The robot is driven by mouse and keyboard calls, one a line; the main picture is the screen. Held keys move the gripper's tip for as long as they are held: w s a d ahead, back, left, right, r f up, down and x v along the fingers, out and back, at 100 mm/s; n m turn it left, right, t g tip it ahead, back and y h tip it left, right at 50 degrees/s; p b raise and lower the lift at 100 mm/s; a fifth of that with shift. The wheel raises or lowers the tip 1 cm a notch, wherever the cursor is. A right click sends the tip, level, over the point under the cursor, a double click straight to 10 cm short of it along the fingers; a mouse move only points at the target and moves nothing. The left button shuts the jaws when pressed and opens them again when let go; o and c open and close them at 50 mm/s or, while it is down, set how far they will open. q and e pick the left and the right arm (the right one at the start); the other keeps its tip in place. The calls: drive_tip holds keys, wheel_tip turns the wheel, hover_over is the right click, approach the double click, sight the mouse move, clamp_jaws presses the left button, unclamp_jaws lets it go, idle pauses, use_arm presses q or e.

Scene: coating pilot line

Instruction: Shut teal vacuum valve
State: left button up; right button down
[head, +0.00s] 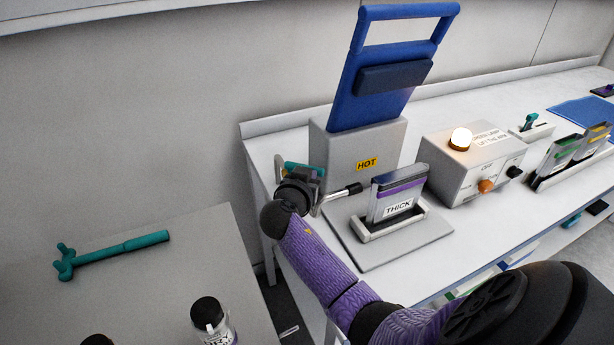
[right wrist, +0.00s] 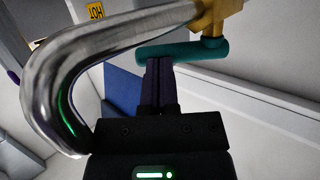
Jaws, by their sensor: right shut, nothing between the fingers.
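The teal valve handle (head: 304,168) shows at the left side of the grey box marked HOT, partly hidden by my right gripper. In the right wrist view the handle (right wrist: 183,50) is a teal bar lying crosswise beneath a brass valve body (right wrist: 215,15). My right gripper (right wrist: 160,62) is shut and empty, its dark fingertips right at the bar's left half. I cannot tell whether they touch it. In the head view the right gripper (head: 298,178) is at the valve, its fingertips not clearly visible. My left gripper is not in view.
A bent metal pipe (right wrist: 45,85) is close on the left of my right gripper. The HOT box (head: 350,155) has a raised blue lid (head: 385,75). A THICK cassette (head: 397,198) stands in front. A teal tool (head: 115,253) lies on the left table.

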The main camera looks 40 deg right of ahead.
sight(318, 169)
drive_tip(key=shift+d, duration=0.1)
drive_tip(key=shift+w+d+n+t+y+p, duration=0.2)
drive_tip(key=shift+d+n+t+y+p, duration=0.15)
drive_tip(key=shift+d+n+t+y, duration=0.55)
drive_tip(key=shift+w+d+n+t+y+p, duration=0.2)
drive_tip(key=shift+d+n+t+y+p, duration=0.1)
drive_tip(key=shift+d+n+t+y, duration=0.55)
drive_tip(key=shift+w+d, duration=0.2)
drive_tip(key=shift+w, duration=0.05)
drive_tip(key=shift+r, duration=0.1)
